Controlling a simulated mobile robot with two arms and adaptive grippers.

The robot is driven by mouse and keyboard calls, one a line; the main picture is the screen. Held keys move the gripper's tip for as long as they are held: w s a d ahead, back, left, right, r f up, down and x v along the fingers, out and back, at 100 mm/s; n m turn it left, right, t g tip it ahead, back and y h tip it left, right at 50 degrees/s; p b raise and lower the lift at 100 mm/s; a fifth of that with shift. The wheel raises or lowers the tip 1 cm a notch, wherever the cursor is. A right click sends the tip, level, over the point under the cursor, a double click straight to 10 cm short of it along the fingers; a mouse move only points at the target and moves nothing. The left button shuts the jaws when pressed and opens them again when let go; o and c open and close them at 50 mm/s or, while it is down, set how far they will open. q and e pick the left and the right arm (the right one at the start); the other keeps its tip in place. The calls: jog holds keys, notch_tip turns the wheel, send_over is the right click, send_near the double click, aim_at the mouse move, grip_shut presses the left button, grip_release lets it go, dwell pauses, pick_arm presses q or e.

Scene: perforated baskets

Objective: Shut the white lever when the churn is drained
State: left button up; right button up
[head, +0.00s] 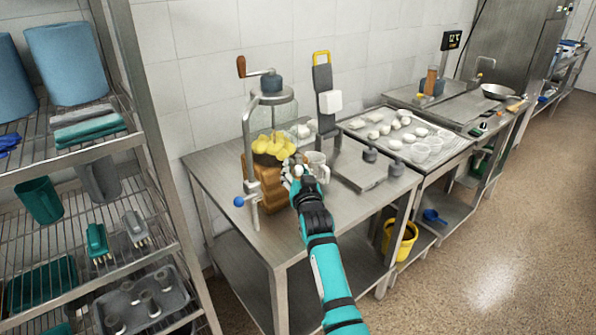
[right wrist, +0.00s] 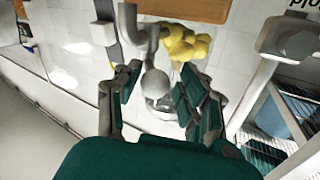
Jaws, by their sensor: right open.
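The churn is a glass jar (head: 272,110) with a dark lid and a wooden-handled crank, in a metal frame. Yellow lumps (head: 272,146) sit below the jar, above a wooden block (head: 264,186); the lumps also show in the right wrist view (right wrist: 188,44). The white lever's round knob (right wrist: 155,83) is between my right gripper's open fingers (right wrist: 158,76), with gaps at both sides. In the head view my right gripper (head: 306,180) is at the churn's front right and hides most of the lever. I cannot tell whether the churn is drained. My left gripper is out of view.
A pale mug (head: 318,164) stands right beside the gripper. A blue-knobbed metal post (head: 252,190) is left of the block. A scale (head: 360,168) and a tray of white pieces (head: 440,146) lie to the right. A wire shelf (head: 75,160) stands at the left.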

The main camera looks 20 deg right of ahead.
aim_at(298, 166)
jog(key=shift+o, duration=0.5)
jog(key=shift+d+r, duration=0.2)
jog(key=shift+d, duration=0.05)
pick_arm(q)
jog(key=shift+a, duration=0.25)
pick_arm(e)
notch_tip(298, 166, up, 10)
jog(key=shift+f, duration=0.1)
